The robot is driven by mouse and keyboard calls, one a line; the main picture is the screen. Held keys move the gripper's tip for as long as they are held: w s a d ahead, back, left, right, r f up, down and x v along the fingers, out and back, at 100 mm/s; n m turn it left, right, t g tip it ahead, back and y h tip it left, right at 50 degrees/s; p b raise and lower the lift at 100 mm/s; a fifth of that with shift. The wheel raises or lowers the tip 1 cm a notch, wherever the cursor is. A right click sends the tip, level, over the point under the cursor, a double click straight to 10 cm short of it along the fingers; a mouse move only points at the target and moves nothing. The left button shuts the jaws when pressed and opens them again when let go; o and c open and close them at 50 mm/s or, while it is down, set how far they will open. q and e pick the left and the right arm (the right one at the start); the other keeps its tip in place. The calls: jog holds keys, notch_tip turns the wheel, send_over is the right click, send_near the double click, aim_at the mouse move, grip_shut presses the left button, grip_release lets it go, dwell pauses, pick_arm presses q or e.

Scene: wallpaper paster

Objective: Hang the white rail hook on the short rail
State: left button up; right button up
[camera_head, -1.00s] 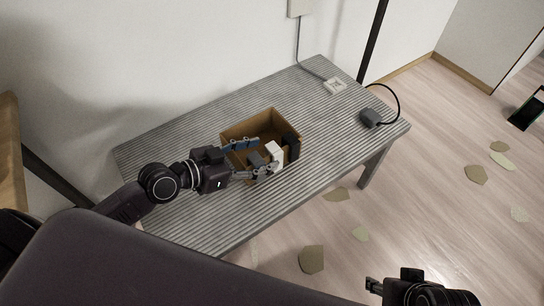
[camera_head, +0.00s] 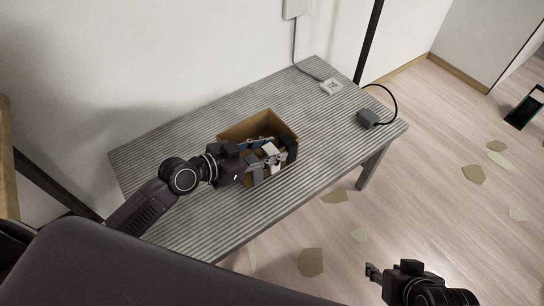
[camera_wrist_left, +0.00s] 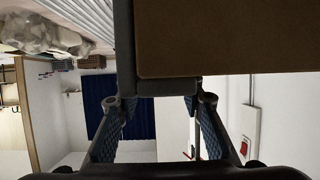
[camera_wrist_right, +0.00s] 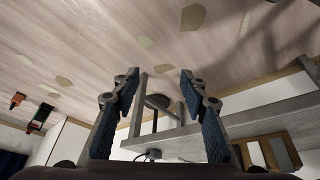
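A brown cardboard box (camera_head: 247,131) stands on the grey striped table and holds several items. A white piece (camera_head: 269,154) shows in it, partly covered by my left gripper; I cannot tell for sure that it is the white rail hook. My left gripper (camera_head: 275,153) is over the box opening with its fingers apart. In the left wrist view, a grey edge (camera_wrist_left: 160,86) and a brown surface (camera_wrist_left: 230,38) lie at the fingertips. My right gripper (camera_head: 372,278) is open and empty, low at the bottom right, away from the table. I cannot make out the short rail.
The striped table (camera_head: 190,140) is clear around the box. A white socket block (camera_head: 331,87) and a dark adapter (camera_head: 368,118) with a looped cable lie at its right end. Several paper scraps lie on the floor. The wall runs behind the table.

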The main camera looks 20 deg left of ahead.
pick_arm(q)
jog(key=shift+c, duration=0.8)
jog(key=shift+r, duration=0.15)
